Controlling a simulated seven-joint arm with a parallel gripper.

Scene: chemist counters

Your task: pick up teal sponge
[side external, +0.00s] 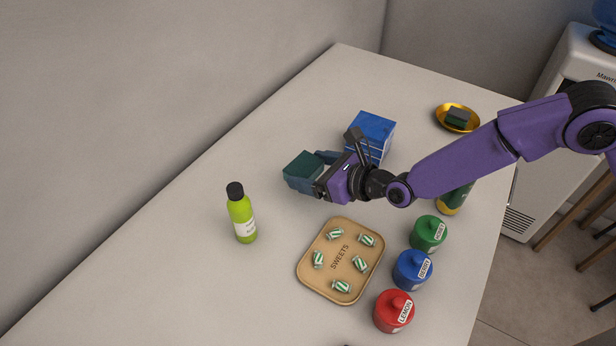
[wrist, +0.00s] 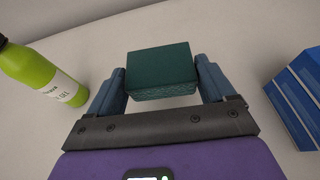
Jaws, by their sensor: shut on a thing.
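The teal sponge (side external: 303,171) is a dark teal block in the side view, at the end of my purple arm. My gripper (side external: 310,175) is shut on the sponge. In the wrist view the sponge (wrist: 161,73) sits between the two blue-grey fingers of my gripper (wrist: 161,80), with one finger at each side. Whether the sponge is clear of the counter is hard to tell.
A green bottle (side external: 241,215) stands left of the sponge. A blue box (side external: 373,134) is behind my gripper. A sweets tray (side external: 341,261) lies in front, beside green (side external: 428,234), blue (side external: 412,270) and red (side external: 393,312) jars. A gold dish (side external: 441,113) holds a dark green block (side external: 457,118).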

